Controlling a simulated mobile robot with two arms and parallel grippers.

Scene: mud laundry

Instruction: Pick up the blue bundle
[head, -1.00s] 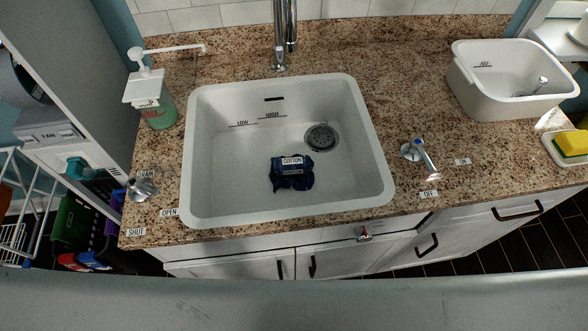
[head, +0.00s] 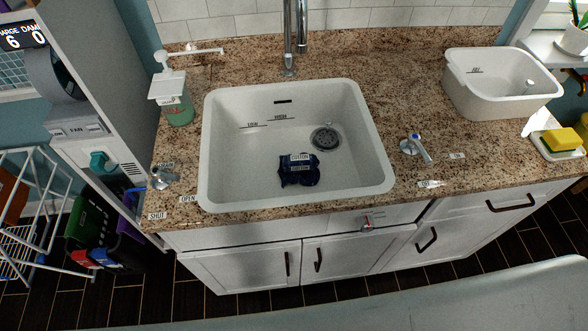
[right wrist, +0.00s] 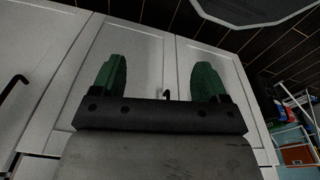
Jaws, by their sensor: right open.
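The blue bundle (head: 299,171) lies on the floor of the white sink basin (head: 228,177), left of and below the drain. It is dark blue with white labels; one reads "COTTON". My right gripper (right wrist: 165,75) shows in the right wrist view with its two green fingers wide apart and nothing between them. White cabinet doors are behind it, and it is away from the bundle. Neither gripper shows in the head view, and my left gripper is not seen.
A faucet (head: 289,40) stands behind the sink. A soap dispenser (head: 177,105) is at left, a tap lever (head: 417,147) at right. A white tub (head: 490,98) and a yellow sponge (head: 562,139) sit further right. A wire rack (head: 40,215) stands on the floor at left.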

